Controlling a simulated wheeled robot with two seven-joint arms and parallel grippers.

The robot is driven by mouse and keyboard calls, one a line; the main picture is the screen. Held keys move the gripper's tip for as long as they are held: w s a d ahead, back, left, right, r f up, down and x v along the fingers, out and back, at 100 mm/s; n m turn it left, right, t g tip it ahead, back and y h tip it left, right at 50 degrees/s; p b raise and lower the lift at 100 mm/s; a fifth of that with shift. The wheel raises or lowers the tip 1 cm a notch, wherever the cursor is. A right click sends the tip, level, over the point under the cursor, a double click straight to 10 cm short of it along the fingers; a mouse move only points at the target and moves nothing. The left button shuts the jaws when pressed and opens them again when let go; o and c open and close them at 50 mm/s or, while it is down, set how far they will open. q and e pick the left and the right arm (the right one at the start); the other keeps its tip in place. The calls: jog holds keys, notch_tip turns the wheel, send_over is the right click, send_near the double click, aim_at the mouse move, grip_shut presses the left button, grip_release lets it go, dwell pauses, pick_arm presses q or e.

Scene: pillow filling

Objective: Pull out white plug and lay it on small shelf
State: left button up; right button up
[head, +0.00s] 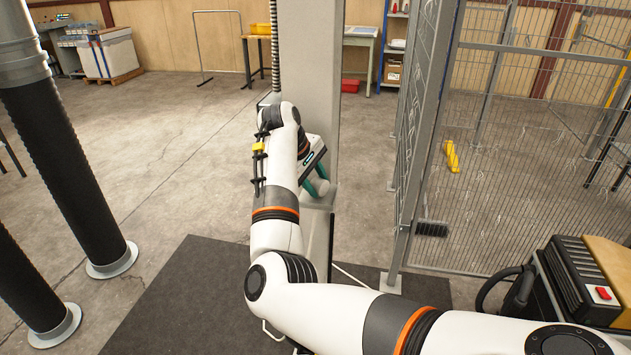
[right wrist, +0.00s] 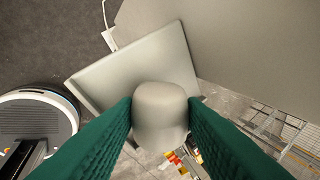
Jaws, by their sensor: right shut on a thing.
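The pale grey-white plug (right wrist: 160,113), a rounded cylinder, is between the two green fingers of my right gripper (right wrist: 160,118) in the right wrist view. The fingers press on it from both sides. Behind the plug is a flat pale plate, the small shelf (right wrist: 108,78). I cannot tell whether the plug touches it. In the head view my right gripper (head: 318,186) is at the grey column, just above the shelf (head: 326,200); the plug is hidden there. My left gripper is not in view.
The tall grey column (head: 313,80) stands straight ahead. A mesh fence (head: 480,130) is on the right, with a black and beige machine (head: 575,275) in front of it. Dark hoses (head: 70,165) stand at the left. The floor between hoses and column is clear.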

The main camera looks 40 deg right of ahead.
jog(key=shift+f+b, duration=0.4)
jog(key=o, duration=1.1)
jog(key=shift+o, duration=0.2)
jog(key=shift+s+a+f, duration=0.1)
jog(key=shift+f, duration=0.05)
